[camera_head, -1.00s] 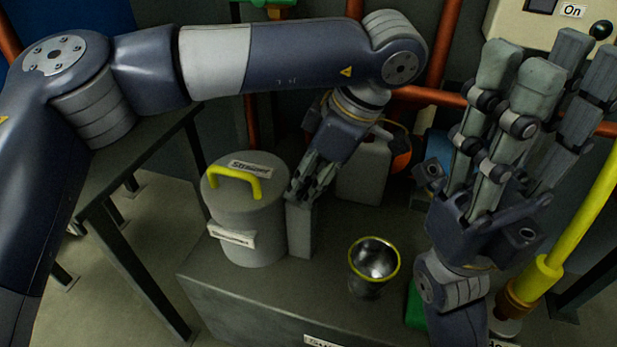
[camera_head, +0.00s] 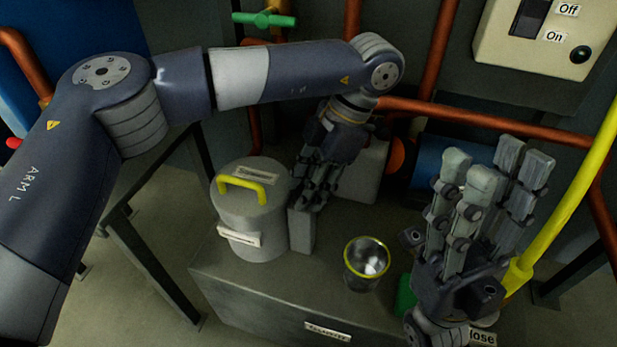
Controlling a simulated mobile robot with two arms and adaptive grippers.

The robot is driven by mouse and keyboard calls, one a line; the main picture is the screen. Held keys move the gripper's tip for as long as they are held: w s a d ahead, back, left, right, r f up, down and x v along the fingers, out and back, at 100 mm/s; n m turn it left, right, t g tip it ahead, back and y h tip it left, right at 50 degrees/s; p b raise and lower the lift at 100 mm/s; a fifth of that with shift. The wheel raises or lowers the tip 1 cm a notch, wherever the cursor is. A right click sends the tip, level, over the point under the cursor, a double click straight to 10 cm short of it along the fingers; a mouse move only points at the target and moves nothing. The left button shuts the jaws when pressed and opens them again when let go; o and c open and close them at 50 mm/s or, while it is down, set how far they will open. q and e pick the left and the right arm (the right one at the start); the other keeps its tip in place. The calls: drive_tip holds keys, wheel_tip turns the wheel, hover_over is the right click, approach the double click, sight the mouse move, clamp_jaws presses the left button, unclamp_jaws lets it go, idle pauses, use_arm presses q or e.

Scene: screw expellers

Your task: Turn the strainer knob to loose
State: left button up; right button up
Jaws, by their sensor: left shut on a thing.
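My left gripper (camera_head: 318,188) points down just right of a grey drum (camera_head: 250,218). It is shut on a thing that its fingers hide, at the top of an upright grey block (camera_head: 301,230). The drum's lid has a yellow handle (camera_head: 244,186) and a small label (camera_head: 258,175) too blurred to read surely. No knob that I can identify as the strainer knob shows. My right gripper (camera_head: 490,185) is open and empty, its fingers pointing up, at the right.
A metal cup (camera_head: 367,262) with a yellow rim stands on the grey bench (camera_head: 250,300). A yellow pipe (camera_head: 570,210) rises at the right. Red-brown pipes (camera_head: 470,115) cross behind.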

use_arm(q)
drive_tip(key=shift+n, duration=0.3)
drive_tip(key=o, duration=1.1)
drive_tip(key=shift+c, duration=0.2)
drive_tip(key=shift+r, duration=0.1)
drive_tip(key=v, duration=1.2)
drive_tip(key=shift+w, duration=0.1)
